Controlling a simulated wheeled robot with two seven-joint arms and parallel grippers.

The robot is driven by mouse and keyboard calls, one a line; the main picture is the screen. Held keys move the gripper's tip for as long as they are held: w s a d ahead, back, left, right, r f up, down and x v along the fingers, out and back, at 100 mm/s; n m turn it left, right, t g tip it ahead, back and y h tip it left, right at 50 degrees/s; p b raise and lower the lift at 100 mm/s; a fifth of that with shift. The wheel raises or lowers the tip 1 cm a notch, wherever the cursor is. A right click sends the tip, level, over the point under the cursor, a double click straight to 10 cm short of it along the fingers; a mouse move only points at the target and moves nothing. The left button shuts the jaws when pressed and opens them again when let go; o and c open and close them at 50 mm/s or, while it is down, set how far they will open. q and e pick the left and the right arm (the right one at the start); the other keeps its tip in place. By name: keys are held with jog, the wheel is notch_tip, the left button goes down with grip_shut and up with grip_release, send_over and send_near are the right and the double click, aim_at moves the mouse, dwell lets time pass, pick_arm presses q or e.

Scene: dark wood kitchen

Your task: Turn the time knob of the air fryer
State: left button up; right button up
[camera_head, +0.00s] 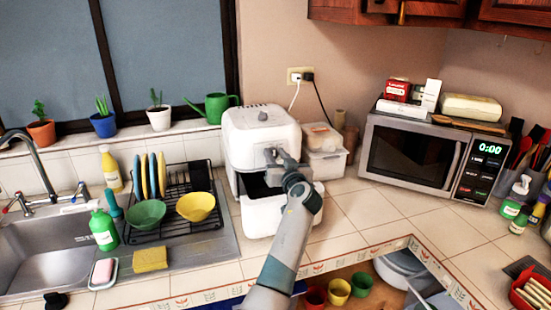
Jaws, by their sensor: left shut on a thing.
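The white air fryer (240,138) stands on the tiled counter left of the microwave, facing me. Its drawer (263,215) is pulled out, with a dark gap above it. My left gripper (271,156) is at the upper front panel of the air fryer, shut on the time knob there. The fingers and wrist hide the knob almost entirely, so its setting does not show. A small grey part (262,116) sits on top of the air fryer. My right gripper is not in view.
A dish rack (175,205) with bowls and plates stands left of the air fryer. Clear food containers (323,150) stand close on its right, then the microwave (410,155). A cable runs down behind the air fryer. The counter right of the drawer is clear.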

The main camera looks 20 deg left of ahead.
pick_arm(q)
jog(key=shift+w+d+f+m+b, duration=0.1)
jog(key=shift+m+b, duration=0.2)
jog(key=shift+m, duration=0.3)
jog(key=shift+d+m+b, duration=0.1)
jog(key=shift+m+b, duration=0.15)
jog(key=shift+m, duration=1.15)
jog(key=m, duration=0.3)
jog(key=shift+w+d+f+b, duration=0.1)
jog(key=shift+w+d+b, duration=0.05)
jog(key=shift+b, duration=0.2)
jog(key=shift+m, duration=0.4)
jog(key=o, duration=1)
jog(key=shift+f, duration=0.15)
